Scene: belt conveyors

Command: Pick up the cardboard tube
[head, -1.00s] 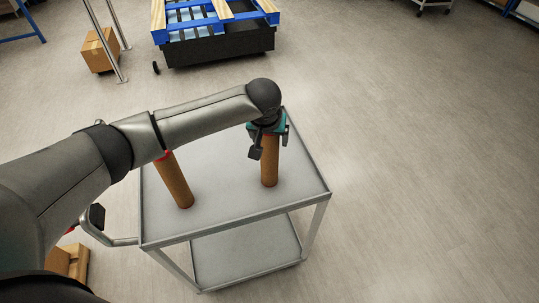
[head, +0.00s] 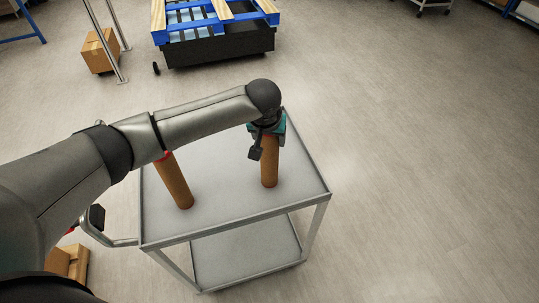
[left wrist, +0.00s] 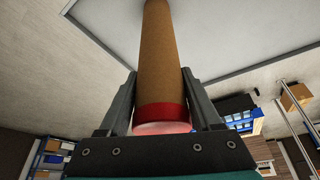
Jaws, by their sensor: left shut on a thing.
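Two brown cardboard tubes stand upright on the top of a grey metal cart (head: 222,205). My left gripper (head: 268,136) is at the upper end of the right tube (head: 270,165), shut on it. In the left wrist view, this tube (left wrist: 160,65) runs between the two fingers (left wrist: 160,100), with a red band and a pinkish end cap close to the palm. The other tube (head: 178,184) stands to the left, its red top partly behind my left arm. The right gripper is not in view.
A black bin with a blue frame and wooden slats (head: 218,40) stands on the floor behind the cart. A cardboard box (head: 99,51) is at the back left beside metal posts. The floor right of the cart is clear.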

